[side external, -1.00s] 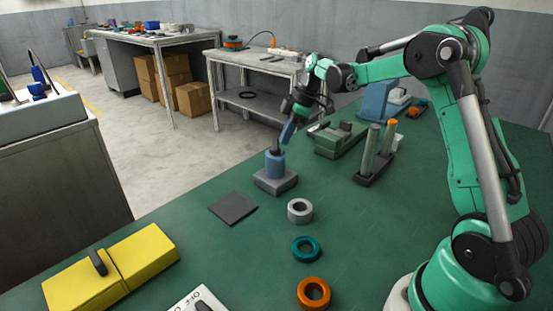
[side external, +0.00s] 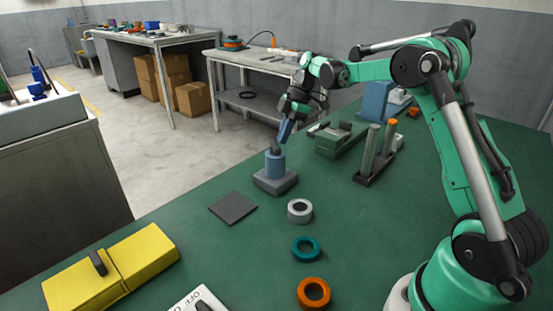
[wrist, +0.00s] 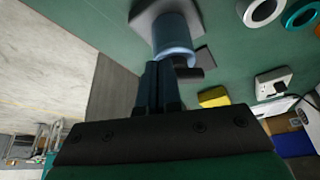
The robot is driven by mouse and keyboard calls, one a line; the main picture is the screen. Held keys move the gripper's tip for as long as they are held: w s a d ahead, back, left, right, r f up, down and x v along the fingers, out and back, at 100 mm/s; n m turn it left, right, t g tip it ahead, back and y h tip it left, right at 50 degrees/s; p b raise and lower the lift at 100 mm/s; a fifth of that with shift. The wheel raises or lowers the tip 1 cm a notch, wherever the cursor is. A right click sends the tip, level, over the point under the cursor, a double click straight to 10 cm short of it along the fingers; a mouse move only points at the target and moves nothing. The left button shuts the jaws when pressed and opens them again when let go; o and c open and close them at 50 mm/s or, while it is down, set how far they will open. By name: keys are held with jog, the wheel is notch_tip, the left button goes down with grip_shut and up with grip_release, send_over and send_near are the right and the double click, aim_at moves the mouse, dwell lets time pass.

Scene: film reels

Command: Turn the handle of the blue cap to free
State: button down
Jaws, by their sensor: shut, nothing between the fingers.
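The blue cap (side external: 275,167) is a short upright cylinder on a square grey base block (side external: 275,186). Its dark handle (side external: 275,149) stands on top. My gripper (side external: 282,141) slants down from the upper right, with its blue fingertips together right beside the handle's upper right. In the wrist view, my closed fingers (wrist: 158,80) point at the blue cap (wrist: 174,38), and the dark handle (wrist: 190,73) shows just right of them. I cannot tell whether the fingers touch the handle. Nothing is held.
A flat dark square (side external: 233,208) lies in front of the base. Grey (side external: 300,217), teal (side external: 297,248) and orange (side external: 302,294) rings line up toward the front. A green block (side external: 337,147) and a post stand (side external: 374,180) are to the right. A yellow case (side external: 140,255) sits front left.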

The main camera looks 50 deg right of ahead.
jog(key=shift+w+n+g, duration=0.3)
jog(key=shift+n+g, duration=0.1)
jog(key=shift+n, duration=0.7)
jog(key=shift+w, duration=0.2)
dwell(1.4)
jog(key=shift+a, duration=0.2)
jog(key=shift+s+a, duration=0.35)
jog(key=shift+a, duration=0.25)
jog(key=v, duration=0.5)
jog(key=s+a+r+m+t+h, duration=0.2)
jog(key=s+a+r+m+h, duration=0.15)
jog(key=s+a+m, duration=0.45)
jog(key=s+a+f+m+t, duration=0.4)
jog(key=s+a+m, duration=0.2)
jog(key=s+m, duration=0.1)
jog(key=shift+a+f, duration=0.15)
jog(key=shift+f, duration=0.2)
